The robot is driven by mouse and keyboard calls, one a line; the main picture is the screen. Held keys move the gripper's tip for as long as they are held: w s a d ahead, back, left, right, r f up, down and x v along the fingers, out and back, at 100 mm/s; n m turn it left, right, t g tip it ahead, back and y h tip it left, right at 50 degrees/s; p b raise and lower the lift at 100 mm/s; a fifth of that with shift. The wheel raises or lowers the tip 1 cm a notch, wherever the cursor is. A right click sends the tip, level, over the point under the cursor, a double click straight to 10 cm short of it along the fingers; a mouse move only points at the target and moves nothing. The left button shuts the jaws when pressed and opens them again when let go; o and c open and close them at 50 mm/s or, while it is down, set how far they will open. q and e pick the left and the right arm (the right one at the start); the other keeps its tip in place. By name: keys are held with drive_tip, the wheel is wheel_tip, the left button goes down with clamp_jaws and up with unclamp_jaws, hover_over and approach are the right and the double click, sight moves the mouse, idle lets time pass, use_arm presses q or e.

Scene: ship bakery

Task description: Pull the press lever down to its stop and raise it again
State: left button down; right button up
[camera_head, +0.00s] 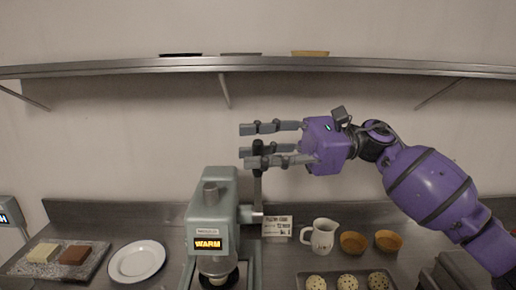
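The grey-green press (212,215) stands on the counter, with a lit "WARM" display on its front. Its lever (257,185) rises upright from the right side, and its dark knob (257,150) is at the top. My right gripper (255,145) comes in from the right with its grey fingers pointing left, spread apart at the lever's top. The knob shows among the fingers, and they do not look closed on it. Whether any finger touches it I cannot tell. My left gripper is not in view.
A small printed card (277,227), a white mug (321,237) and two tan bowls (354,242) stand right of the press. A tray of speckled balls (390,277) is in front. A white plate (137,260) and a slab (88,262) with two blocks lie left. A shelf (300,66) spans the wall above.

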clamp_jaws()
drive_tip(key=shift+w, duration=0.1)
idle(0.3)
